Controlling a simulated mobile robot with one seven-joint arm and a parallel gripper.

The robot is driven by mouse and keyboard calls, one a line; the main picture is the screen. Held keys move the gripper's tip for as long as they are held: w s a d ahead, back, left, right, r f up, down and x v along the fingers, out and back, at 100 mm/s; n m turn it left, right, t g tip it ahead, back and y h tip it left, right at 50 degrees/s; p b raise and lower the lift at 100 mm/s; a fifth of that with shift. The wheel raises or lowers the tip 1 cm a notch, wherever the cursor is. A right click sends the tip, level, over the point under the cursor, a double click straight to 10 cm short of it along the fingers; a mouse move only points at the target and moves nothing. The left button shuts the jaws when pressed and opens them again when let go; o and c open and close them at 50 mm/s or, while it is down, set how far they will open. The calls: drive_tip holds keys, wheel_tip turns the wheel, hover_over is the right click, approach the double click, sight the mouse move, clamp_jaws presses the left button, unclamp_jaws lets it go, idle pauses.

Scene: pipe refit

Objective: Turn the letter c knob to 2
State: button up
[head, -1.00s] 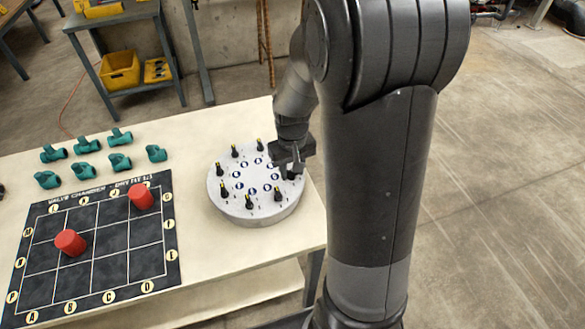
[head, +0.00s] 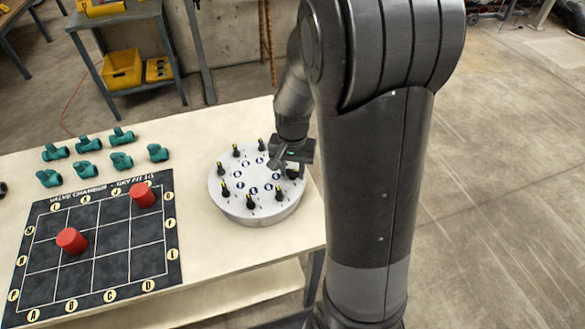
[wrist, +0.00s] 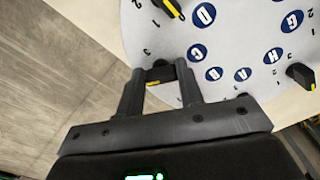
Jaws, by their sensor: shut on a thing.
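The round grey dial plate (head: 255,208) sits on the table and carries several black knobs with yellow pointers around blue letter discs. In the wrist view, the knob (wrist: 161,73) outside the blue letter C disc (wrist: 197,52) is between the two fingers of my gripper (wrist: 160,78), which is shut on it. A yellow mark shows on the knob's lower left side. A printed 3 shows just above the left finger; the numbers near the fingers are partly hidden, so the exact setting is unclear. In the head view, my gripper (head: 284,167) is at the plate's right side.
Neighbouring knobs stand close by, including one (wrist: 170,8) near the D disc and one (wrist: 300,75) near the H disc. A black lettered board (head: 98,268) with two red cylinders lies left of the plate. Several green valve fittings (head: 121,161) lie behind it.

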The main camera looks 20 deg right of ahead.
sight(292, 171)
idle(0.4)
drive_tip(key=o, duration=1)
drive_tip(key=shift+c, duration=0.2)
wheel_tip(292, 171, up, 11)
drive_tip(key=s+a+r+n+t, duration=0.1)
drive_tip(key=s+r+n+t, duration=0.1)
drive_tip(key=s+r, duration=0.3)
drive_tip(key=s+a+r+n+t, duration=0.1)
drive_tip(key=s+r+n+t, duration=0.2)
drive_tip(key=s, duration=0.8)
wheel_tip(292, 171, up, 2)
drive_tip(key=shift+s+a+n+t, duration=0.3)
drive_tip(key=shift+s+n, duration=0.1)
drive_tip(key=shift+n, duration=0.1)
